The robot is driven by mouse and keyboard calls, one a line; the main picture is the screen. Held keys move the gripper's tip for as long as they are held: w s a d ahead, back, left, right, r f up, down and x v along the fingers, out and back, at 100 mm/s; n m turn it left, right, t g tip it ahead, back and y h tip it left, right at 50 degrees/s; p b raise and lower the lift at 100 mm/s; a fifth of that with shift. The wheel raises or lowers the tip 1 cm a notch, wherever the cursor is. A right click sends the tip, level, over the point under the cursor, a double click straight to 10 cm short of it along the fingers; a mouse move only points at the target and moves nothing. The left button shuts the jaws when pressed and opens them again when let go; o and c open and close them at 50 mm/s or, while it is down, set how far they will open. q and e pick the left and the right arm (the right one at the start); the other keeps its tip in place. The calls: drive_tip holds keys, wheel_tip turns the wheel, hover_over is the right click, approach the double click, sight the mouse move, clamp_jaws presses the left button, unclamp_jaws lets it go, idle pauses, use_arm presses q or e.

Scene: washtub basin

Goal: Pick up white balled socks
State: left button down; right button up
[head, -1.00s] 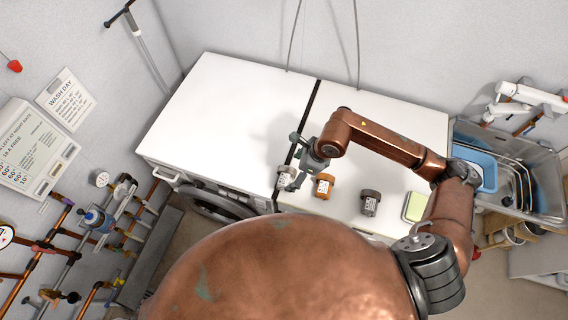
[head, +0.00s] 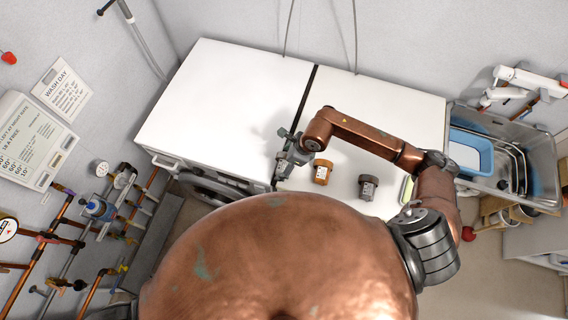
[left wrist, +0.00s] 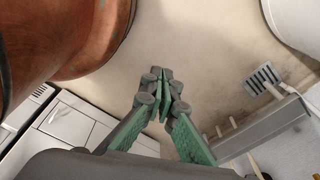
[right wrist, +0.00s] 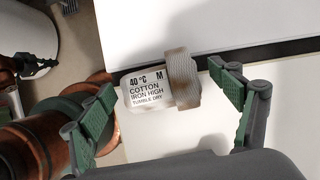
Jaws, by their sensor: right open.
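The white balled socks (right wrist: 146,88) show in the right wrist view, a pale bundle with a printed laundry label and a worn tan-grey band. They rest on the white machine top near the dark gap between the two machines. My right gripper (right wrist: 160,90) is open, one green-padded finger on either side of the socks, apart from them. In the head view my right gripper (head: 288,155) is over that spot and mostly hides the socks. My left gripper (left wrist: 160,80) shows in the left wrist view, fingers together, empty, over the floor.
An orange bundle (head: 323,172) and a dark grey-brown bundle (head: 368,187) stand to the right on the machine top. A green-yellow item (head: 407,189) is partly hidden by my arm. A metal sink (head: 540,165) with a blue tub (head: 485,148) is at right. The left machine top (head: 225,100) is clear.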

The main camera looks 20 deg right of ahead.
drive_tip(key=c, duration=1.2)
use_arm(q)
drive_tip(key=shift+s, duration=0.85)
use_arm(e)
drive_tip(key=shift+c, duration=0.2)
use_arm(q)
drive_tip(key=shift+w, duration=0.1)
